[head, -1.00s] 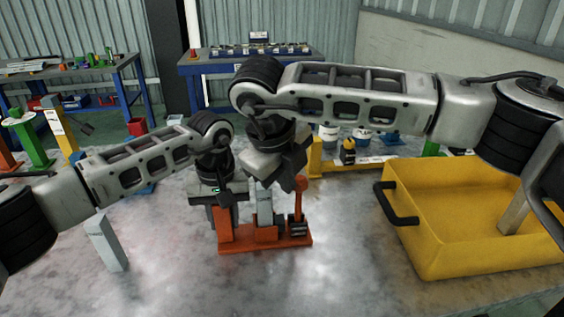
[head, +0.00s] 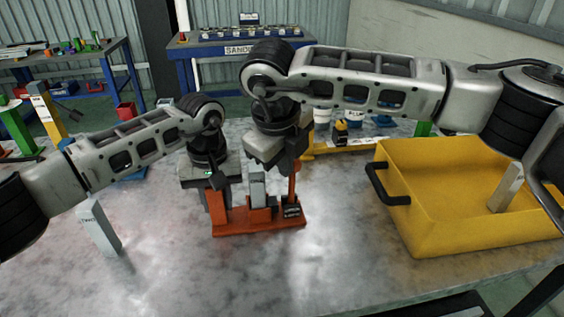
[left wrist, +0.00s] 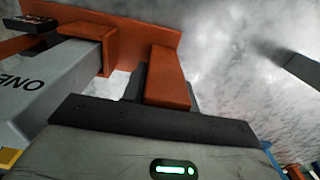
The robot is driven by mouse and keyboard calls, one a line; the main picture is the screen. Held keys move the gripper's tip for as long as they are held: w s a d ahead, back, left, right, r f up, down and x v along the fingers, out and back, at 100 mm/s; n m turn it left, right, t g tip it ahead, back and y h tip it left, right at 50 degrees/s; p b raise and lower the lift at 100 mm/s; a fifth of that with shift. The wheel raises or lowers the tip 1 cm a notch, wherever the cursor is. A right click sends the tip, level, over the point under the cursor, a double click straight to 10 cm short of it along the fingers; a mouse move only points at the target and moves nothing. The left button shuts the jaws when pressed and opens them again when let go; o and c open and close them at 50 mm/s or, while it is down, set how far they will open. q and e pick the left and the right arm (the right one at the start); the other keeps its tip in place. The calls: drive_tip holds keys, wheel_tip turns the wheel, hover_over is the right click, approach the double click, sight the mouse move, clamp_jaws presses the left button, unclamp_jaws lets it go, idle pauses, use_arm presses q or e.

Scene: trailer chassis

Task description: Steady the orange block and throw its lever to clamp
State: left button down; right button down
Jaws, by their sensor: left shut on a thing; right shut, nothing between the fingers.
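The orange block (head: 258,228) stands on the grey table, with an upright orange post (head: 218,207) at its left. My left gripper (head: 216,192) is shut on this post, which also shows between the dark fingers in the left wrist view (left wrist: 168,80). A grey upright piece (head: 257,187) sits in the middle of the block. The orange lever (head: 292,187) stands about upright at the block's right end. My right gripper (head: 290,165) is shut and empty at the lever's top, partly hiding it. I cannot tell whether they touch.
A yellow bin (head: 430,222) with a dark handle stands at the right. A grey labelled bar (head: 98,228) stands at the left, near my left arm. A yellow stand (head: 340,147) with containers is behind. The table in front of the block is clear.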

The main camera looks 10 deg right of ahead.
drive_tip(key=shift+d, duration=0.25)
drive_tip(key=d+f+y, duration=0.3)
drive_tip(key=d+y, duration=0.2)
drive_tip(key=d, duration=0.5)
drive_tip(key=shift+w+d+f+m+y, duration=0.35)
drive_tip(key=shift+m+y, duration=0.05)
drive_tip(key=shift+a, duration=0.2)
drive_tip(key=shift+s+a+f, duration=0.1)
drive_tip(key=shift+a+f, duration=0.05)
drive_tip(key=shift+a, duration=0.55)
drive_tip(key=shift+d, duration=0.1)
